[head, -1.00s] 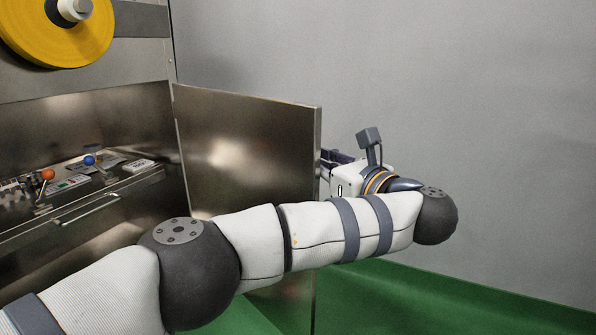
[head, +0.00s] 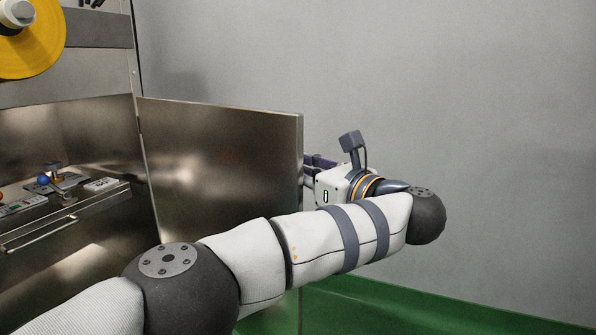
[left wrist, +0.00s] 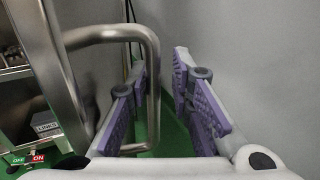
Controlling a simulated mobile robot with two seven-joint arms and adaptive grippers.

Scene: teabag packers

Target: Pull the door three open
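The door three (head: 225,165) is a flat metal panel that stands swung out from the machine in the head view. My left gripper (head: 313,165) is at its outer edge on the far side, with its fingers mostly hidden by the panel. In the left wrist view the door's tubular handle (left wrist: 153,85) runs between the two purple-padded fingers of the left gripper (left wrist: 165,108). The fingers are apart around the bar, which is closer to the left finger. A clear gap shows between the bar and the right finger. My right gripper is in no view.
The open machine bay at the left holds a drawer-like panel with a bar handle (head: 60,218) and a blue knob (head: 43,180). A yellow reel (head: 35,45) is above. A bare grey wall (head: 450,100) and green floor (head: 430,310) lie to the right.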

